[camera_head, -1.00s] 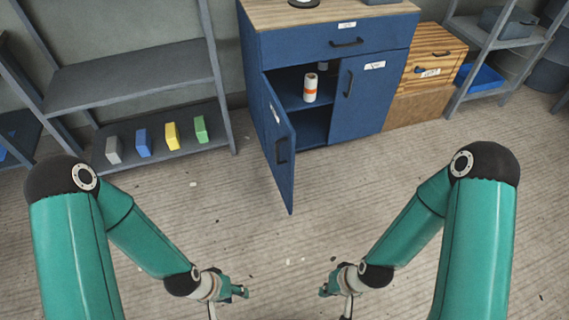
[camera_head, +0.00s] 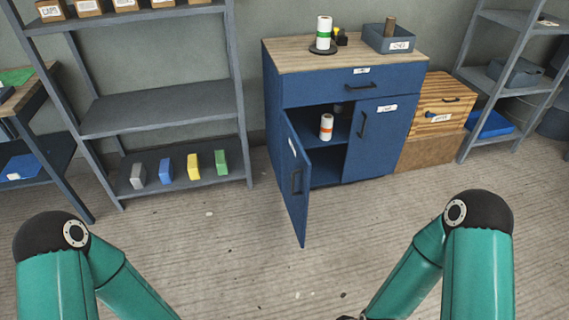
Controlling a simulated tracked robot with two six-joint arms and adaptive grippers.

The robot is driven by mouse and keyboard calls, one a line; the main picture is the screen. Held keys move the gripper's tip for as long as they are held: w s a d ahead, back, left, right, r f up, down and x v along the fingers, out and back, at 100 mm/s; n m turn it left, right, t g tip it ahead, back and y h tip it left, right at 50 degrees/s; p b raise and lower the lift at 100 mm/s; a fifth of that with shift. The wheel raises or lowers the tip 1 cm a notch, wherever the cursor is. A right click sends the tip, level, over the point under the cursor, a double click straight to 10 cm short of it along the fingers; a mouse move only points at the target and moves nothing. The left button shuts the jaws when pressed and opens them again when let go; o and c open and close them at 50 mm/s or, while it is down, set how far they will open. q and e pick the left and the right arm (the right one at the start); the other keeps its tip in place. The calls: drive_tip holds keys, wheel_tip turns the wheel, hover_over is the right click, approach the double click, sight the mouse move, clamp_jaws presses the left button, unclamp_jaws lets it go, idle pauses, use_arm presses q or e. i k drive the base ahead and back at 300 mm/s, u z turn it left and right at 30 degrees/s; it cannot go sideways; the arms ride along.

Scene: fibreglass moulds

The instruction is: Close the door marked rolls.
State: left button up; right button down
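A blue cabinet (camera_head: 385,145) with a wooden top stands near the middle. Its left door (camera_head: 297,185) is swung open toward me, with a dark handle and a small label that I cannot read. Its right door (camera_head: 362,150) is shut and has a white label, also too small to read. A white roll with an orange band (camera_head: 326,127) stands on the shelf inside the open half. My arms come in from the lower left and lower right, well apart from the door.
Grey shelving (camera_head: 160,110) with coloured blocks stands left of the cabinet. A wooden drawer box (camera_head: 440,100) and another grey rack stand to its right. A roll on a dark stand and a grey bin (camera_head: 388,38) are on the cabinet top. The floor in front is mostly clear.

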sight(296, 166)
drive_tip(key=u, duration=0.5)
drive_tip(key=i, duration=1.65)
drive_tip(key=z, duration=0.35)
